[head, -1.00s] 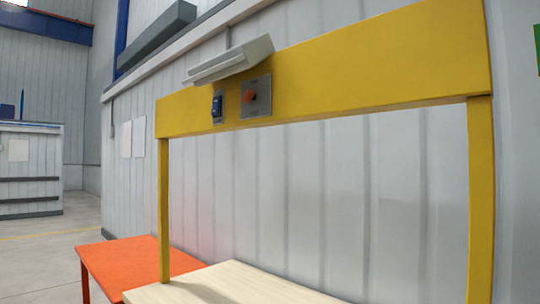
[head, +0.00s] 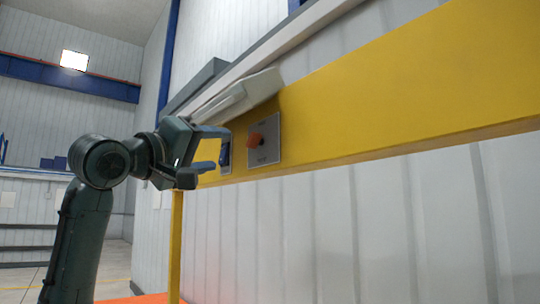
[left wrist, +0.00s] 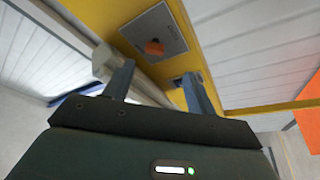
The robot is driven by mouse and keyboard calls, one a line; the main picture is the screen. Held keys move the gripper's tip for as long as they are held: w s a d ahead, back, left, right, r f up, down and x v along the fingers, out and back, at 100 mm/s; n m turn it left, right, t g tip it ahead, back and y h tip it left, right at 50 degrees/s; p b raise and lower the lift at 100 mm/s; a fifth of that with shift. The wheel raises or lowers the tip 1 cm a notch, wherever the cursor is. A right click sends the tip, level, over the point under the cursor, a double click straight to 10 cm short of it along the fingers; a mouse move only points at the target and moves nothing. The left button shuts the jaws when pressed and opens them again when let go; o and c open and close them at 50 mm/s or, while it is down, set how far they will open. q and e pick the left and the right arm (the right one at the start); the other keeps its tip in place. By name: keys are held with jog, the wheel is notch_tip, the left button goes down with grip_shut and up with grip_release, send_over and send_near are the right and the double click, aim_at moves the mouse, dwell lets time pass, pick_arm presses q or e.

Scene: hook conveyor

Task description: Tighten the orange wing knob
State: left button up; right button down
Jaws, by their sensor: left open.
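The orange wing knob (head: 256,141) sits on a grey square plate (head: 266,156) fixed to the yellow beam. The knob also shows in the left wrist view (left wrist: 154,47), ahead of and between the two fingers. My left gripper (head: 218,150) is open and empty, to the left of the knob in the head view, apart from it. Its fingers point toward the beam. My right gripper is not in view.
A pale slanted hood (head: 235,98) juts out just above both. An orange table edge shows low down.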

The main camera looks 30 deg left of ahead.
aim_at(250, 141)
pick_arm(q)
jog(key=p+x, duration=0.1)
jog(key=x, duration=0.2)
jog(key=r+p+x, duration=0.1)
jog(key=p+x, duration=0.1)
jog(key=x, duration=0.2)
jog(key=p+x, duration=0.2)
jog(key=x, duration=0.1)
jog(key=shift+r, duration=0.4)
jog(key=shift+w+r, duration=0.1)
jog(key=shift+w, duration=0.7)
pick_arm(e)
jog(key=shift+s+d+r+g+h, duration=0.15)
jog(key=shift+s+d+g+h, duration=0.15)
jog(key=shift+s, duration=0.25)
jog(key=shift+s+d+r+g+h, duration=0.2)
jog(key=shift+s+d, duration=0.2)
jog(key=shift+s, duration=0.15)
pick_arm(q)
jog(key=shift+c, duration=0.2)
jog(key=c, duration=0.9)
jog(key=shift+c, duration=0.2)
